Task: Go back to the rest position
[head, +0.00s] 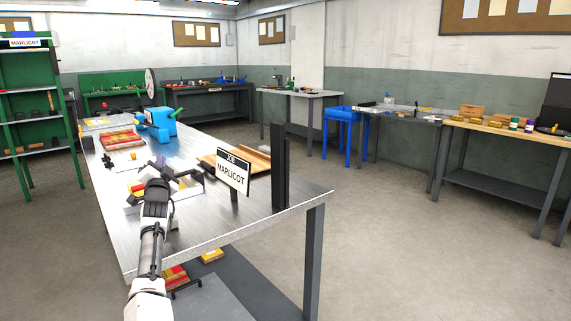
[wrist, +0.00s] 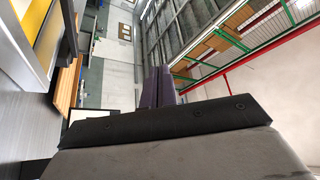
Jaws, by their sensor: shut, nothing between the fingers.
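My arm reaches up from the bottom left of the head view over the near end of the steel workbench (head: 240,215). Its dark wrist is above the bench, left of the MARLICOT job sign (head: 233,172). My gripper (wrist: 158,82) shows in the wrist view as two dark fingers side by side, shut with nothing between them. In the head view the fingertips are hard to tell from the parts behind them. The wrist view looks sideways across the room and up to the roof.
A blue machine (head: 158,124) and a red-and-yellow box (head: 121,140) are farther back. A green shelf (head: 40,105) stands left. The floor (head: 385,240) right of the bench is clear.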

